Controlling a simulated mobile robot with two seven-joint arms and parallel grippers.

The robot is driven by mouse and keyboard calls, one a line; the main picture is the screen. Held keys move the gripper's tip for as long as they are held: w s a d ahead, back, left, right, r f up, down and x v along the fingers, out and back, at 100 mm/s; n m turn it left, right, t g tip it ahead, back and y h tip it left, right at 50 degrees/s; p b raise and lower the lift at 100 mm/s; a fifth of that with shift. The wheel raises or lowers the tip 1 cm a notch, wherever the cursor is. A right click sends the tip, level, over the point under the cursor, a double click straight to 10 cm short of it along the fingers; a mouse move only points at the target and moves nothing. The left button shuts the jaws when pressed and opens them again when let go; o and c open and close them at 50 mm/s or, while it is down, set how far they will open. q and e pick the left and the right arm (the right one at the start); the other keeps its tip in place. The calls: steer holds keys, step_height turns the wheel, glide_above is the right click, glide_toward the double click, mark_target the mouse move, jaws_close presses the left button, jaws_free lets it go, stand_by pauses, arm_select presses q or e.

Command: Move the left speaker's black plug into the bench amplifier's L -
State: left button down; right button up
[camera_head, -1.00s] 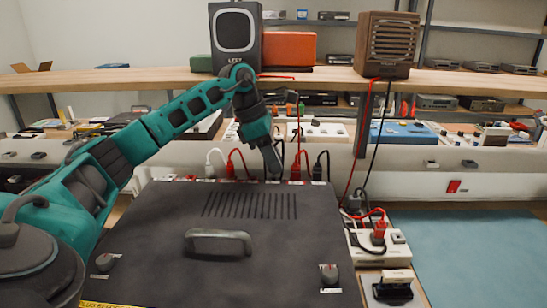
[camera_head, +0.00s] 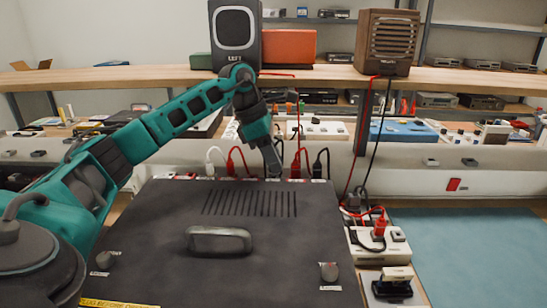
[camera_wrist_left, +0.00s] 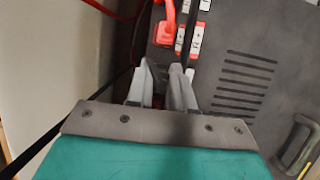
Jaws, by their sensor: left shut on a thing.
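The bench amplifier (camera_head: 150,235) is the large dark box in front, with vents and a handle on top; sockets and white labels line its far edge. My left gripper (camera_head: 274,172) reaches down to that far edge, near the middle. It is shut on what appears to be the black plug, mostly hidden by the fingers. In the left wrist view the gripper (camera_wrist_left: 167,72) is beside the socket edge, near a red plug (camera_wrist_left: 165,32). I cannot tell whether the held plug is seated. The left speaker (camera_head: 235,35) stands on the shelf. My right gripper is out of view.
White (camera_head: 213,160) and red (camera_head: 233,160) plugs stand left of the gripper; another red plug (camera_head: 295,165) and a black plug (camera_head: 318,163) stand close on its right. A power strip (camera_head: 365,240) with cables lies right of the amplifier. A blue mat (camera_head: 470,250) is clear.

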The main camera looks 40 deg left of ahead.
arm_select(q)
steer(key=shift+f, duration=0.55)
stand_by(0.4)
steer(key=shift+f, duration=0.1)
stand_by(0.9)
stand_by(0.9)
steer(key=shift+f+p, duration=0.1)
steer(key=shift+p, duration=0.2)
stand_by(0.7)
steer(key=c, duration=1)
jaws_free()
steer(key=shift+o, duration=0.4)
